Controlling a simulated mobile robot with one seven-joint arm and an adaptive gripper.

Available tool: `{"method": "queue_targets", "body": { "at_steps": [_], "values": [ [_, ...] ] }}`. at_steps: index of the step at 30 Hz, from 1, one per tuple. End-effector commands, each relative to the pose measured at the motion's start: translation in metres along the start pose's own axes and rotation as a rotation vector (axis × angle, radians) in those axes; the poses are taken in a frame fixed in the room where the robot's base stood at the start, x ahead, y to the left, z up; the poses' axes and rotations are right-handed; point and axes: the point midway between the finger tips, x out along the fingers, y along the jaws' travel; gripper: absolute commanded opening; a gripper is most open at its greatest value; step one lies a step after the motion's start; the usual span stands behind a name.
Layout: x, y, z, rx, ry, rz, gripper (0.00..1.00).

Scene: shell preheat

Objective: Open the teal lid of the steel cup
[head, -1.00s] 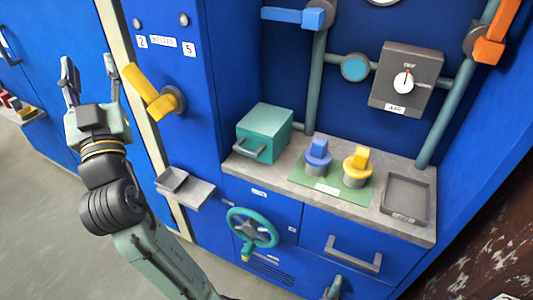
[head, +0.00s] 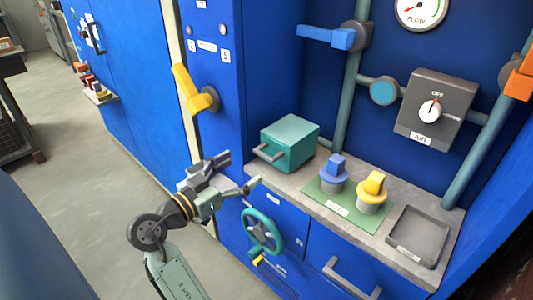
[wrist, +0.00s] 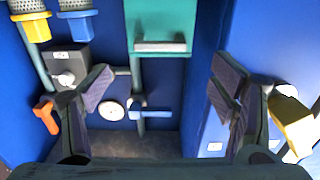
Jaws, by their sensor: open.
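I cannot make out a steel cup with a teal lid in either view. A teal box (head: 291,140) with a grey bar handle (head: 268,153) stands on the left end of the grey counter. It also shows at the top of the wrist view (wrist: 160,18), upside down. My gripper (head: 238,172) is open and empty, in front of the cabinet, to the left of and lower than the teal box in the head view. Its two fingers (wrist: 162,88) stand wide apart in the wrist view, with nothing between them.
Blue (head: 334,172) and yellow (head: 373,190) knobbed grey cylinders stand on a green mat right of the box. An empty grey tray (head: 418,235) lies beyond. A teal handwheel (head: 262,232) and a yellow lever (head: 196,92) stick out near my gripper.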

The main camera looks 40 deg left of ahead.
Motion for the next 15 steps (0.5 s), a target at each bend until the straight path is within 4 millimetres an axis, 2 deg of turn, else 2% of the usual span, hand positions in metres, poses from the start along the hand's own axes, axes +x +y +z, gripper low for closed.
{"method": "queue_targets", "body": {
  "at_steps": [3,9,15],
  "values": [
    [0.024,0.001,-0.003,-0.003,-0.001,0.004,0.78],
    [0.061,0.001,-0.002,-0.002,-0.001,0.002,0.78],
    [0.082,0.0,-0.002,-0.001,0.0,-0.001,0.78]
  ]
}}
